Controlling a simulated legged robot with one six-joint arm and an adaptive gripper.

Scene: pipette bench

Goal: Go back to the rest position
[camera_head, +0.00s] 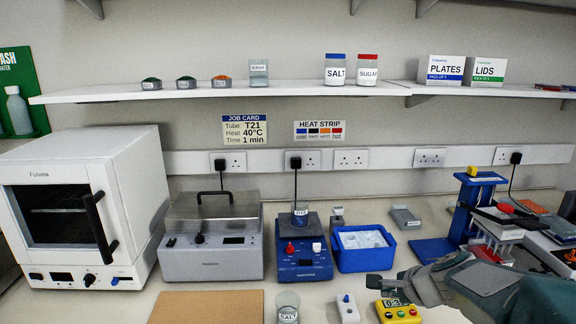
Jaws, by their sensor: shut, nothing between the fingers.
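My gripper (376,284) shows at the lower right, at the end of my grey and teal arm, which comes in from the right edge. It points left over the bench, in front of the blue tub and behind the yellow timer in the picture. Its fingers are shut and hold nothing. The arm hides part of the bench at the lower right.
A blue tub (363,262), a blue heater (304,267) with a beaker, a grey bath (210,262) and a white oven (130,200) line the bench. A yellow timer (397,313) and a beaker labelled SALT (288,314) stand in front. A blue stand (462,215) is right.

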